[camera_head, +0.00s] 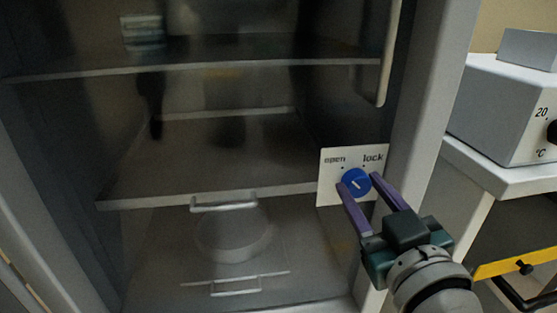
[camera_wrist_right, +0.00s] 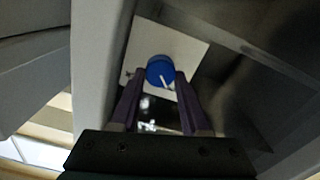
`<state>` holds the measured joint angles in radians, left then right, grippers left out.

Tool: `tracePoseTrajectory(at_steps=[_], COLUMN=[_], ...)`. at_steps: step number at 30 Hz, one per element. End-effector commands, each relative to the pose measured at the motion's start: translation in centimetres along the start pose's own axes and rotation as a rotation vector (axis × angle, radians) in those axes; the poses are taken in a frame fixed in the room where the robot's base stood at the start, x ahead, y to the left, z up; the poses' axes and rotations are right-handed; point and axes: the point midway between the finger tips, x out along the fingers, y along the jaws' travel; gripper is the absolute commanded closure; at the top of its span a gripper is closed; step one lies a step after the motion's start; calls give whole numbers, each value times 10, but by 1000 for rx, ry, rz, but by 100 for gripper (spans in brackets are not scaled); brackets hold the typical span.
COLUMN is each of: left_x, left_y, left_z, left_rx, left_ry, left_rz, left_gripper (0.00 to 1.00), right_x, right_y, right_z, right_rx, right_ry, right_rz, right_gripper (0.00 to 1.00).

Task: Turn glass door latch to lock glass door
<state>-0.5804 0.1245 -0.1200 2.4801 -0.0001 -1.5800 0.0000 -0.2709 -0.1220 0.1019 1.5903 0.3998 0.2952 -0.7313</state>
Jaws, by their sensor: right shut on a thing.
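The glass door latch is a round blue knob (camera_head: 354,182) with a white line on a white plate (camera_head: 330,193), low at the right side of the glass door (camera_head: 240,130). The plate reads "open" at left and "lock" at right. The white line seems to tilt toward the upper left, the "open" side. My right gripper (camera_head: 359,184) has its purple fingers on either side of the knob, shut on it. The wrist view also shows the blue knob (camera_wrist_right: 160,70) between the fingertips, with part of the plate hidden by them. My left gripper is not in view.
A vertical door handle (camera_head: 390,60) stands above the plate. Shelves (camera_head: 200,190) and a round dish (camera_head: 234,235) show behind the glass. At right, a grey box with a dial (camera_head: 505,105) sits on a white bench (camera_head: 490,172), with a yellow bar (camera_head: 515,263) below.

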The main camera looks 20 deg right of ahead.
Motion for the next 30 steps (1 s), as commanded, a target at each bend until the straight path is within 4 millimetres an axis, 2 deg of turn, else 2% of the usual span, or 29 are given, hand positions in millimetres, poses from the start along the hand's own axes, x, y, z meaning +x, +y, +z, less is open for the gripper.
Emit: tracePoseTrajectory(at_steps=[11, 30], left_x=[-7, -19], left_y=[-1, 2], left_z=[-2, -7], left_rx=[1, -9], left_ry=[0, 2], left_rz=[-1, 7], left_gripper=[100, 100], right_x=[0, 0], right_y=[1, 3], right_z=[-1, 0], right_rx=[162, 757], right_ry=[1, 1], right_rz=[-1, -2], right_gripper=[100, 100])
